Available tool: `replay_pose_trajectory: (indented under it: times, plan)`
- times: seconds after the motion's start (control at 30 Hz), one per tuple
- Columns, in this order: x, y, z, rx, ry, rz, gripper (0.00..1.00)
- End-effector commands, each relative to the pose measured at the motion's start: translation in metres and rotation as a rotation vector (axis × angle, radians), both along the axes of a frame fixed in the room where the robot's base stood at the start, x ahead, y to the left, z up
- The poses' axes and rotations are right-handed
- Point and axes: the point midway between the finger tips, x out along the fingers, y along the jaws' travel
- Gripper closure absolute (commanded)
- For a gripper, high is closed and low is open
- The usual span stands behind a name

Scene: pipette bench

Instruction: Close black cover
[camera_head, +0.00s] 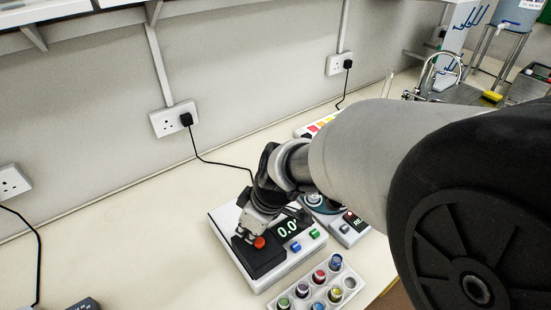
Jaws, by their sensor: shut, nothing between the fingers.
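A white bench device (221,228) with a lit display (288,228) reading about 0.0 stands on the bench at the picture's centre. A black square cover (262,262) lies on its left part and looks flat from here. A red knob (259,242) shows at the cover. My gripper (247,236) is shut and points down over the cover, right beside the red knob. The fingertips are small and dark against the cover, so I cannot tell whether they touch it. My gripper and wrist hide the cover's far part.
A white rack (325,295) with several coloured caps stands close in front of the device. Another device with a display (355,221) stands to the right, partly behind my arm. Wall sockets (171,120) with black cables are at the back.

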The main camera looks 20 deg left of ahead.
Motion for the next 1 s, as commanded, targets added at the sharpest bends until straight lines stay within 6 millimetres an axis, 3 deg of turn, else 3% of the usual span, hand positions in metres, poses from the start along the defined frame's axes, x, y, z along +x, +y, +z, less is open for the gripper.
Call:
replay_pose_trajectory:
  times: [0.17, 0.6, 0.83, 0.93, 1.0]
  plan:
    - [-0.001, -0.003, 0.006, -0.001, 0.0, 0.001, 1.0]
    - [-0.005, -0.031, 0.087, 0.001, -0.004, -0.002, 1.0]
    - [-0.008, -0.041, 0.111, 0.0, -0.001, -0.007, 1.0]
    - [-0.009, -0.059, 0.119, -0.003, -0.002, -0.071, 1.0]
    - [-0.012, -0.085, 0.126, -0.007, -0.002, -0.177, 1.0]
